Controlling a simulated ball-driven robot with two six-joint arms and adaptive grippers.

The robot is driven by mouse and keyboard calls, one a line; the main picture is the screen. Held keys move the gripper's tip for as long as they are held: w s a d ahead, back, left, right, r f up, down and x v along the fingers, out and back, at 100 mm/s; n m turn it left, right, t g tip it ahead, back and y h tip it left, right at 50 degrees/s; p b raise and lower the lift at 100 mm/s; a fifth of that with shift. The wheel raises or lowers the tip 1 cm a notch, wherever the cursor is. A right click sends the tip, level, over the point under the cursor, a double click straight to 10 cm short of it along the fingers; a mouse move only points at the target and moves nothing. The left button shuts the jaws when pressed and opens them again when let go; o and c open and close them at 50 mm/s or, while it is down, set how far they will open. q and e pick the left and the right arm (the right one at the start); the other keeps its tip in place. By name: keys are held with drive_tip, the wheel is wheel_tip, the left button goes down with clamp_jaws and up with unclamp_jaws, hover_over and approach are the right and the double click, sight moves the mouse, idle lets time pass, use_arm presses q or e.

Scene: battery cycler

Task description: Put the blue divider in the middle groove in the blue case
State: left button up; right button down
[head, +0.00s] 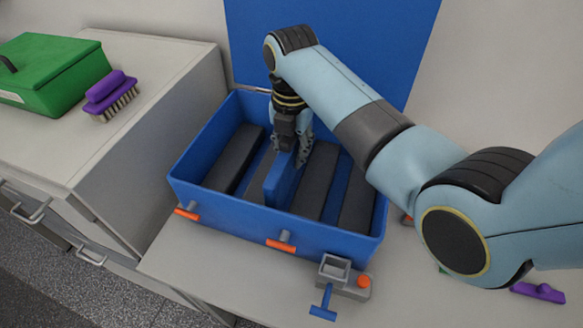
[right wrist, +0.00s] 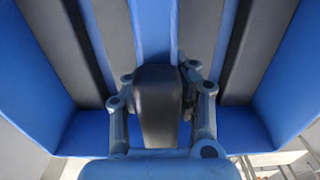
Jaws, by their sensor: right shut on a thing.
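The blue case (head: 230,218) stands open on the counter, with dark grey foam strips inside and blue grooves between them. My right gripper (head: 290,150) points down into the case and is shut on the upright blue divider (head: 282,184). The divider runs lengthwise over the middle groove, between the two inner strips, and its top stands above the foam. I cannot tell how deep its lower edge sits. In the right wrist view, the gripper (right wrist: 158,80) is over the middle of the case, and a blue strip runs between the inner foam strips. My left gripper is not in view.
The raised blue lid (head: 340,35) stands behind the case. Orange latches (head: 280,246) are on its front. A small grey fixture (head: 345,280) with a blue lever is in front. A green box (head: 60,85) and purple brush (head: 110,95) are on the left cabinet.

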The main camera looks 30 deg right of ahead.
sight(292, 170)
drive_tip(key=shift+f+b, duration=0.3)
drive_tip(key=shift+f, duration=2.75)
drive_tip(key=shift+f, duration=0.1)
drive_tip(key=c, duration=1.1)
unclamp_jaws()
drive_tip(key=shift+s, duration=0.1)
wheel_tip(292, 170, up, 12)
drive_tip(key=shift+r+p, duration=0.1)
drive_tip(key=shift+p, duration=0.2)
